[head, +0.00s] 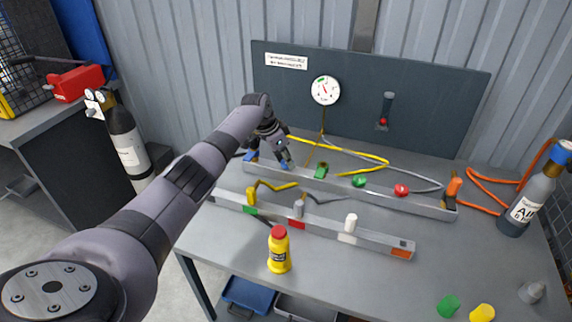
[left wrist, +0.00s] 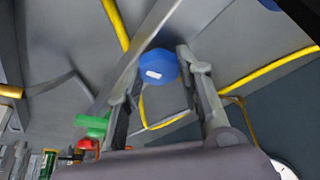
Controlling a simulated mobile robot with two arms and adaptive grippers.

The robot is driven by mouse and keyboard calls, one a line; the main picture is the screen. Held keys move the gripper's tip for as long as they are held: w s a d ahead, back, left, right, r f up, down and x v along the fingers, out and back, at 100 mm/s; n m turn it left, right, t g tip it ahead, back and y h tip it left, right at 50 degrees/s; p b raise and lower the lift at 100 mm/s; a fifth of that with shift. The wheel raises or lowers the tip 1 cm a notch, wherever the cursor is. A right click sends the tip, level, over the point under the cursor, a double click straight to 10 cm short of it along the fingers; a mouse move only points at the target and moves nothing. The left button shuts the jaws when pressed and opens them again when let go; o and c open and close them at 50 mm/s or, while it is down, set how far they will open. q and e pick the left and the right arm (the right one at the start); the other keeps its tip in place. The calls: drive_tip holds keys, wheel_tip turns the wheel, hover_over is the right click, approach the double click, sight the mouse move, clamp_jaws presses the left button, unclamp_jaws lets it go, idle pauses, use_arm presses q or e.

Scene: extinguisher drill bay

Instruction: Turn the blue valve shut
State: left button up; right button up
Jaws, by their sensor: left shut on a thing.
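The blue valve (left wrist: 158,67) is a blue knob with a small white mark, between the two fingers of my left gripper (left wrist: 158,75) in the left wrist view. In the head view my left gripper (head: 284,164) reaches down to the left part of the rear grey rail (head: 335,183) and is shut on the blue valve, which is mostly hidden there by the fingers. My right gripper is in neither view.
Green (head: 359,181) and red (head: 401,190) knobs stand farther right on the rear rail. A front rail (head: 325,232) and a yellow bottle (head: 279,250) are nearer. Yellow hoses (head: 350,156) run behind. A round gauge (head: 326,90) is on the back panel.

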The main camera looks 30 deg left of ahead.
use_arm(q)
drive_tip(key=shift+m, duration=0.3)
idle(0.4)
drive_tip(key=o, duration=1.2)
drive_tip(key=shift+c, duration=0.2)
drive_tip(key=v, duration=1.2)
drive_tip(key=shift+a+f, duration=0.1)
drive_tip(key=shift+a, duration=0.05)
